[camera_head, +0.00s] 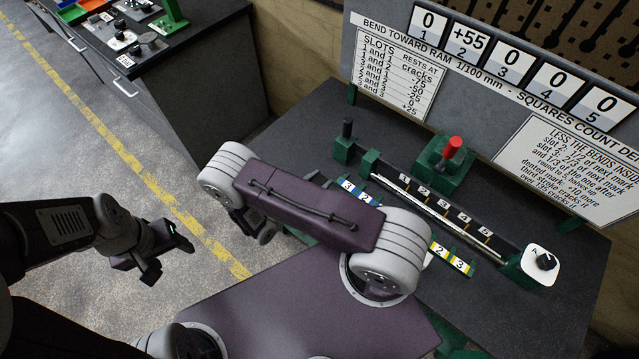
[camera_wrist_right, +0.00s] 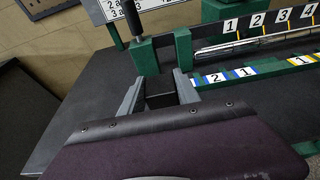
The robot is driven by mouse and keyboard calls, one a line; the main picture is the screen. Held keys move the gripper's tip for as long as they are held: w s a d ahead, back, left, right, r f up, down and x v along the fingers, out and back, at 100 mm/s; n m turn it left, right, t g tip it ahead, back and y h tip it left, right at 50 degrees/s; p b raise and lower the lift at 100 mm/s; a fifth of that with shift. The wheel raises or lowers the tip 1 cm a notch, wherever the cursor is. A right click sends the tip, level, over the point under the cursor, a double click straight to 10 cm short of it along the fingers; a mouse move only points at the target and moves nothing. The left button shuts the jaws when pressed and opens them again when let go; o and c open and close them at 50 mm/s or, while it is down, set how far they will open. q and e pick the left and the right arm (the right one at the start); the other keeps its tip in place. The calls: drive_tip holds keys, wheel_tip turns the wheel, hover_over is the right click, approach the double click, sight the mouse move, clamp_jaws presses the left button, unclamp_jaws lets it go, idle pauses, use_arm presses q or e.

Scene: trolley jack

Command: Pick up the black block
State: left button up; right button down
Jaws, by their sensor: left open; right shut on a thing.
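The black block (camera_wrist_right: 160,88) shows in the right wrist view as a dark shape between the two grey fingers of my right gripper (camera_wrist_right: 159,92). The gripper is shut on it, just in front of the green post with a black handle. How far the block sits above the dark table top cannot be told. In the head view my purple right forearm covers most of this gripper and the block. My left gripper (camera_head: 170,257) is open and empty over the floor at the left, well away from the bench.
The bench (camera_head: 520,315) bears a green-ended rail with numbered slots (camera_head: 440,205), a red-knobbed ram (camera_head: 452,150), a black-handled post (camera_head: 346,143), a dial (camera_head: 543,260) and numbered strips (camera_head: 452,257). A sign board stands behind. Another bench (camera_head: 205,75) stands at upper left. Floor at left is clear.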

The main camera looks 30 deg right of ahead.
wheel_tip(320, 180, up, 4)
drive_tip(key=shift+s+d+f+b, duration=0.1)
drive_tip(key=shift+d+f+b, duration=0.1)
drive_tip(key=shift+b, duration=0.1)
drive_tip(key=s+d+r+p, duration=0.1)
drive_tip(key=s+d+r, duration=0.5)
drive_tip(key=s+d, duration=0.2)
drive_tip(key=shift+r, duration=0.35)
